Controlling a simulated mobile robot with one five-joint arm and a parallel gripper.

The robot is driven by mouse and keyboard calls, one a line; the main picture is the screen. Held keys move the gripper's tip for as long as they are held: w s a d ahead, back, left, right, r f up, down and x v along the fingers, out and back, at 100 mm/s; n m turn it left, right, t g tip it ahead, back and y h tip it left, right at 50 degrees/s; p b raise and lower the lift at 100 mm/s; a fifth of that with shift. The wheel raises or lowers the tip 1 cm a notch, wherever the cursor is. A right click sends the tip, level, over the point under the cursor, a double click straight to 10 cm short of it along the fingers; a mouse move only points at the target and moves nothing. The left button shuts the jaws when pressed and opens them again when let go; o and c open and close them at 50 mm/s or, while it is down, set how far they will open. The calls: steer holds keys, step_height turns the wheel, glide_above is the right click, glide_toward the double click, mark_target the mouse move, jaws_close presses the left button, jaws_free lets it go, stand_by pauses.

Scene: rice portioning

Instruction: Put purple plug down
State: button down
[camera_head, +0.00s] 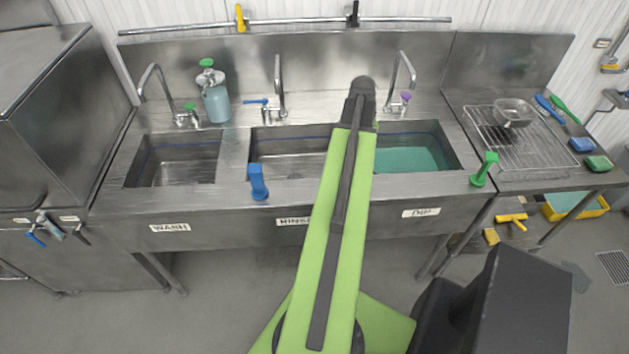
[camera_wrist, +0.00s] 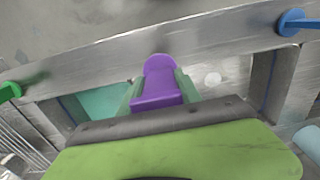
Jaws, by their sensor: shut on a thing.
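The purple plug (camera_wrist: 160,85) is between the two fingers of my gripper (camera_wrist: 158,92) in the wrist view. My gripper is shut on it. The plug appears in front of the sink's front rim in that view, with the teal water to its left; I cannot tell whether it touches the steel. In the head view my arm reaches over the sink unit, and the purple plug and my fingers are hidden behind it.
A blue plug (camera_head: 258,181) and a green plug (camera_head: 484,168) stand on the front rim. The DIP basin (camera_head: 440,136) holds teal water. A soap bottle (camera_head: 215,98), taps, and a wire rack (camera_head: 490,148) with a metal container (camera_head: 514,112) are nearby.

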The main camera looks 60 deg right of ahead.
steer(key=w+a+f+b, duration=0.2)
steer(key=f, duration=0.1)
steer(key=w+a+f+b, duration=0.2)
steer(key=f+b, duration=0.1)
steer(key=w+a+f+b, duration=0.2)
steer(key=f+b, duration=0.1)
steer(key=shift+a+f, duration=0.1)
steer(key=shift+f, duration=0.25)
steer(key=shift+r, duration=0.2)
steer(key=shift+f, duration=0.15)
steer(key=c, duration=0.8)
jaws_free()
steer(key=shift+c, duration=0.2)
